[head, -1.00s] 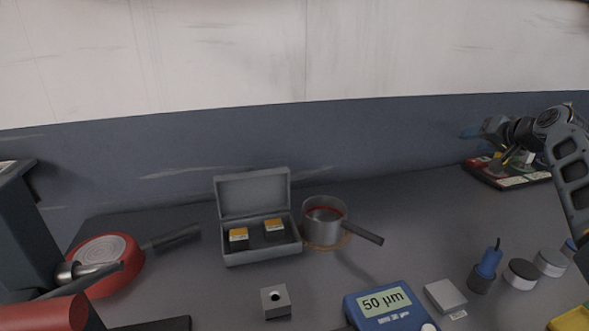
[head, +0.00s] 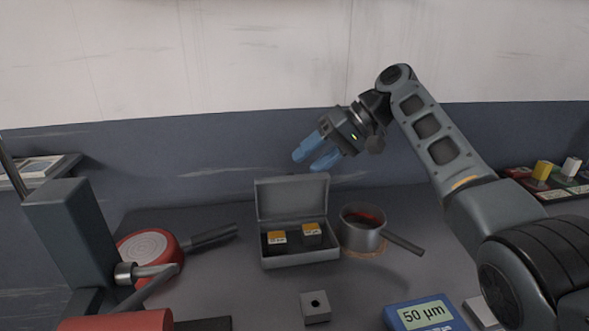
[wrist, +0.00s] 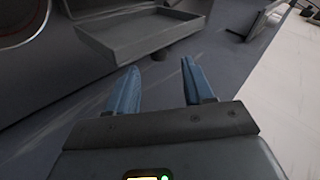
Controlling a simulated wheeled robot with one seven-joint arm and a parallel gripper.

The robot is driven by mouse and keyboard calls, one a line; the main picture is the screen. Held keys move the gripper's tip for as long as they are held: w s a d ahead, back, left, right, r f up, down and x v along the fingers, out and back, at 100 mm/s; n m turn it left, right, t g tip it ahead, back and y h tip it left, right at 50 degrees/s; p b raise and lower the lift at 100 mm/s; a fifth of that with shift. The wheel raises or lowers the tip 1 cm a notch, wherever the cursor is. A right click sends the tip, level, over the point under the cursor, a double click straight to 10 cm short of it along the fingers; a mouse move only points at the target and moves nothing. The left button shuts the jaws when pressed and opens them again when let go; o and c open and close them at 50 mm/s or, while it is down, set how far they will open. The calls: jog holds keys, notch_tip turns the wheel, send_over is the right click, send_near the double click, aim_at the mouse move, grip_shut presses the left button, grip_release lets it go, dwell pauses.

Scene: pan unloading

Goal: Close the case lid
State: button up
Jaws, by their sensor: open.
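The grey case (head: 302,259) stands on the table with its lid (head: 292,199) raised roughly upright at the back. Two dark blocks with yellow tops, one at the left (head: 277,238) and one at the right (head: 312,231), sit inside it. My gripper (head: 308,162) has blue fingers, spread apart and empty, and shows just above the lid's top edge in the head view. In the wrist view the gripper (wrist: 158,82) is open, with a grey shallow-walled part of the case (wrist: 150,40) beyond the fingers. No contact with the lid is visible.
A saucepan (head: 358,238) stands close to the case's right, its handle pointing right. A red pan (head: 150,247) lies to the left, its handle towards the case. A grey block with a hole (head: 315,308) and a blue gauge (head: 424,314) are in front. The wall rises behind.

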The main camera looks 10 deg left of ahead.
aim_at(291, 193)
jog(key=x, duration=0.4)
jog(key=shift+a+f, duration=0.15)
jog(key=shift+f, duration=0.1)
grip_shut()
dwell(0.4)
